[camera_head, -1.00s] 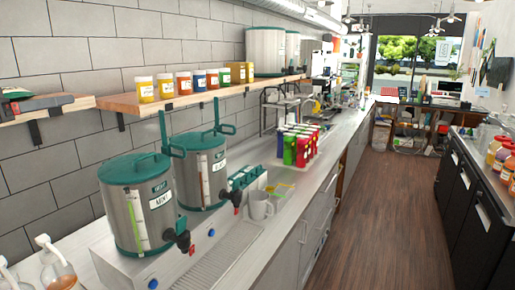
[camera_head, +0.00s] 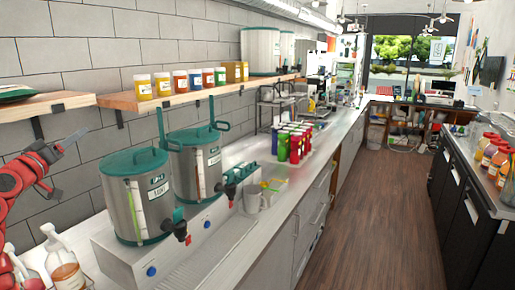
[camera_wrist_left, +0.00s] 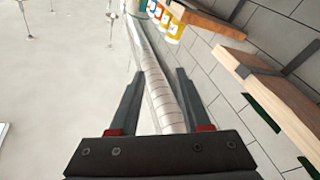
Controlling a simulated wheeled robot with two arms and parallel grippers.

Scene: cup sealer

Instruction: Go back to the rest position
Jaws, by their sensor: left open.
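My left gripper (camera_head: 78,138) is at the left edge of the head view, on a red arm, in front of the tiled wall and below the left shelf. It holds nothing. In the left wrist view its two dark fingers (camera_wrist_left: 156,75) are spread apart with nothing between them. Behind the fingers are a silvery duct and part of the shelves. My right gripper is in neither view.
Two steel dispensers with green lids (camera_head: 137,195) stand on the counter, right of my left arm. Pump bottles (camera_head: 66,272) stand below it. Wooden shelves (camera_head: 45,105) run along the wall; one bears several jars (camera_head: 181,80). The floor aisle (camera_head: 370,210) is clear.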

